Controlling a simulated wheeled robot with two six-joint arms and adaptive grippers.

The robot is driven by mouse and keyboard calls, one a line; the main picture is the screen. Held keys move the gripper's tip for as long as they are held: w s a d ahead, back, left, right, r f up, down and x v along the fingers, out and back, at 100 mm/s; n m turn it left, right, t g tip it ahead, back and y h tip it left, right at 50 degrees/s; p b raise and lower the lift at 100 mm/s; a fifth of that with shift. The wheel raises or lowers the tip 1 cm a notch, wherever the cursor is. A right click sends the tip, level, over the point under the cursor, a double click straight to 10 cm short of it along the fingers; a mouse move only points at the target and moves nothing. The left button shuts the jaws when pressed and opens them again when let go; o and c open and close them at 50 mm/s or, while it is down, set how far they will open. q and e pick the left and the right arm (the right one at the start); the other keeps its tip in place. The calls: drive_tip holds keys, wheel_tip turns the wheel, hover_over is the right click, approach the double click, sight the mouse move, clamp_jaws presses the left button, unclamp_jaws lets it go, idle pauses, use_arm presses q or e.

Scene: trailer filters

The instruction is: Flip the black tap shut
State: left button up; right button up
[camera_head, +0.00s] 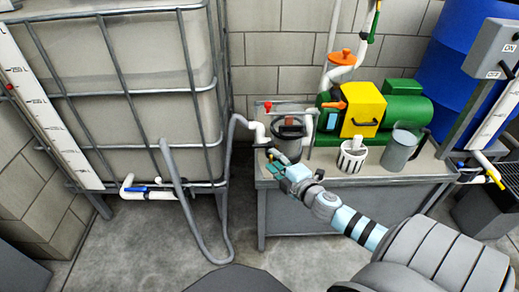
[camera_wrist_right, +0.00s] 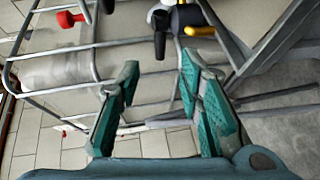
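The black tap (camera_wrist_right: 160,35) shows in the right wrist view as a black handle hanging from white pipework, beside a yellow handle (camera_wrist_right: 200,31). In the head view, the white pipe (camera_head: 257,131) is at the left end of the bench, and the tap there is small and hard to make out. My right gripper (camera_head: 275,163) is beside that bench end, just below the pipe. In the right wrist view my right gripper (camera_wrist_right: 159,72) is open and empty; the black tap lies beyond the gap between its fingertips, apart from them. My left gripper is not in view.
The grey bench (camera_head: 345,181) carries a green and yellow pump (camera_head: 362,110), a white basket (camera_head: 352,158) and a grey jug (camera_head: 398,152). A red handle (camera_head: 267,106) stands near the pipe. A grey hose (camera_head: 184,190) loops left of the bench, beside the caged tank (camera_head: 130,110).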

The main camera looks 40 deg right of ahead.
sight(260, 147)
drive_tip(key=p+x, duration=0.1)
drive_tip(key=x, duration=0.3)
drive_tip(key=p+x, duration=0.1)
drive_tip(key=x, duration=0.4)
drive_tip(key=shift+r+p, duration=0.25)
drive_tip(key=shift+p, duration=0.15)
drive_tip(key=shift+w+d+f+p, duration=0.1)
drive_tip(key=shift+w+f+p, duration=0.2)
drive_tip(key=shift+w, duration=0.4)
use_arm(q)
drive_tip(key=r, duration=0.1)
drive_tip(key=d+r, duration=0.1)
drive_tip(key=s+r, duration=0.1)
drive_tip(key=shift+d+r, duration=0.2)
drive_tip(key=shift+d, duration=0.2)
use_arm(e)
drive_tip(key=shift+c, duration=0.4)
clamp_jaws()
